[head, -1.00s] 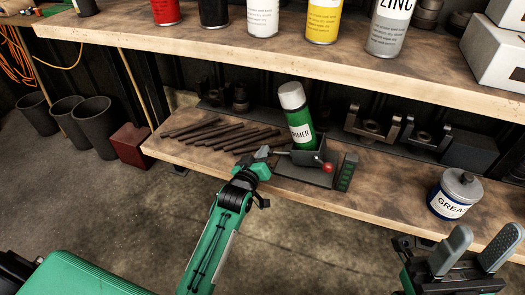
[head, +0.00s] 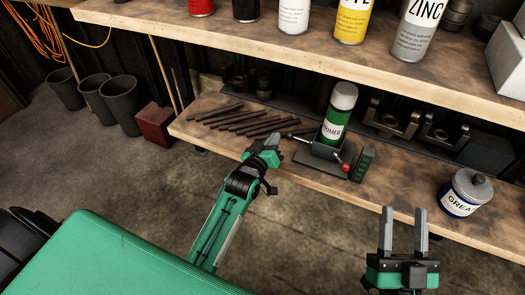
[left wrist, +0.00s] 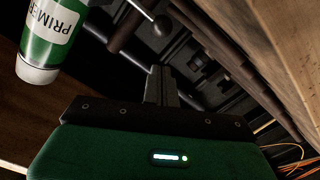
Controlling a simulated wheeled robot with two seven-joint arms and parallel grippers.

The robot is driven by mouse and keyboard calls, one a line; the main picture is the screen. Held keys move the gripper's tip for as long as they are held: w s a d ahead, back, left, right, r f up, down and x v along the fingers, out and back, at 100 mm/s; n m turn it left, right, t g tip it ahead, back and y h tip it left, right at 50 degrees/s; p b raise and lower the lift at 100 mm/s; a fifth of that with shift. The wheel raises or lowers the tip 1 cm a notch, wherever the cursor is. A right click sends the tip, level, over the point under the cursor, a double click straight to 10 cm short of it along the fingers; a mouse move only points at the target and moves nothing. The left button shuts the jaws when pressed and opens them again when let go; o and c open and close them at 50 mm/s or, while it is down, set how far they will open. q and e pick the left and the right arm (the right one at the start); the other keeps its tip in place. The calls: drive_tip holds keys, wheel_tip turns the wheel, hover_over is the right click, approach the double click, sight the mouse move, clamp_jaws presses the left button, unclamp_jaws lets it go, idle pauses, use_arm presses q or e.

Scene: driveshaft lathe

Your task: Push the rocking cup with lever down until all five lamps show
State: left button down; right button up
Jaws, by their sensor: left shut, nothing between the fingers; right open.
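A green primer can with a white cap (head: 338,115) stands in the dark rocking cup (head: 325,153) on the lower shelf, leaning slightly right. The lever (head: 300,135) points left from the cup; the left wrist view shows a rod with a dark ball end (left wrist: 161,25). A red ball (head: 345,168) is at the cup's front right. The lamp post (head: 363,164) stands right of it; I cannot tell which lamps are lit. My left gripper (head: 273,141) is shut and empty, left of the cup near the lever, apparently apart from it. My right gripper (head: 403,232) is open and empty before the shelf.
Several dark rods (head: 240,118) lie left of the cup on the lower shelf (head: 395,185). A grease tin (head: 466,192) stands to the right. Dark metal brackets (head: 392,120) are behind. The upper shelf (head: 260,40) with spray cans overhangs the back.

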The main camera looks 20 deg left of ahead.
use_arm(q)
drive_tip(key=s+p, duration=0.1)
drive_tip(key=s, duration=0.5)
drive_tip(key=shift+s+a+r, duration=0.2)
drive_tip(key=shift+s, duration=0.15)
use_arm(e)
wheel_tip(320, 180, down, 7)
drive_tip(key=a+g, duration=0.2)
drive_tip(key=g, duration=0.2)
drive_tip(key=shift+r, duration=0.15)
